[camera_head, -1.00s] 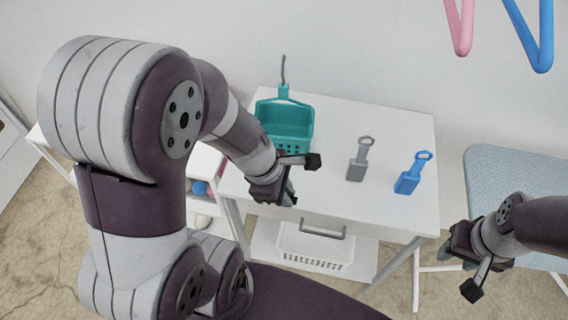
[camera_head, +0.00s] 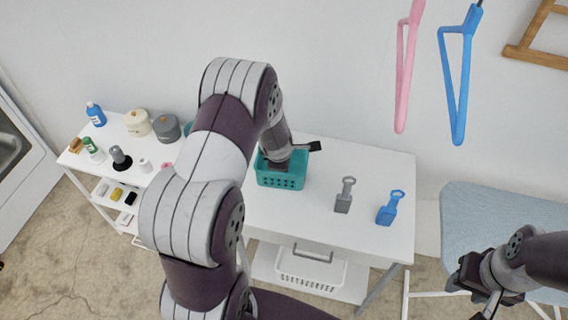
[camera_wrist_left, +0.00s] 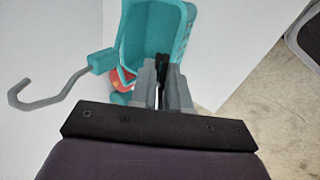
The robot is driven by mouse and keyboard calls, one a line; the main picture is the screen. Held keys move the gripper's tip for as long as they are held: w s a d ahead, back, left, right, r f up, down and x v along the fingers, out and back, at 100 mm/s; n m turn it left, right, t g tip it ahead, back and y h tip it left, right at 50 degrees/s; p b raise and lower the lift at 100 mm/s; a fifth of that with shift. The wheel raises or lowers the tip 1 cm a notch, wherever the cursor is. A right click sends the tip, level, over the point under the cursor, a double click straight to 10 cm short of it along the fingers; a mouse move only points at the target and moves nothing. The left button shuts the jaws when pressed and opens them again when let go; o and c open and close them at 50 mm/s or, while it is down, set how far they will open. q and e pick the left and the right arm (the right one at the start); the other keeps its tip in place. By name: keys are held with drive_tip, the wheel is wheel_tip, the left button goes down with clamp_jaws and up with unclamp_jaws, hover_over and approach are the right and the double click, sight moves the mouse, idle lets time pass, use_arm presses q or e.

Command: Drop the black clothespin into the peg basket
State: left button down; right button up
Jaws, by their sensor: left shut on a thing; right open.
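The teal peg basket (camera_head: 281,182) stands on the white table in the head view, partly covered by my left arm. It also fills the upper middle of the left wrist view (camera_wrist_left: 185,30), with its grey hook to the left. My left gripper (camera_wrist_left: 164,88) is shut on the black clothespin (camera_wrist_left: 163,70), which points toward the basket's opening. Whether the clothespin is inside the rim I cannot tell. In the head view the left fingers and clothespin are hidden by the wrist. My right gripper (camera_head: 478,285) is open and empty at the lower right.
A shelf of bottles and jars stands left. Pink and blue hangers (camera_head: 459,80) hang above.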

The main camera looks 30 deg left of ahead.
use_arm(q)
drive_tip(key=b+x, duration=0.4)
drive_tip(key=x, duration=0.7)
drive_tip(key=shift+f, duration=0.1)
drive_tip(key=c, duration=1)
unclamp_jaws()
drive_tip(key=shift+c, duration=0.2)
drive_tip(key=p+v, duration=0.3)
drive_tip(key=v, duration=0.7)
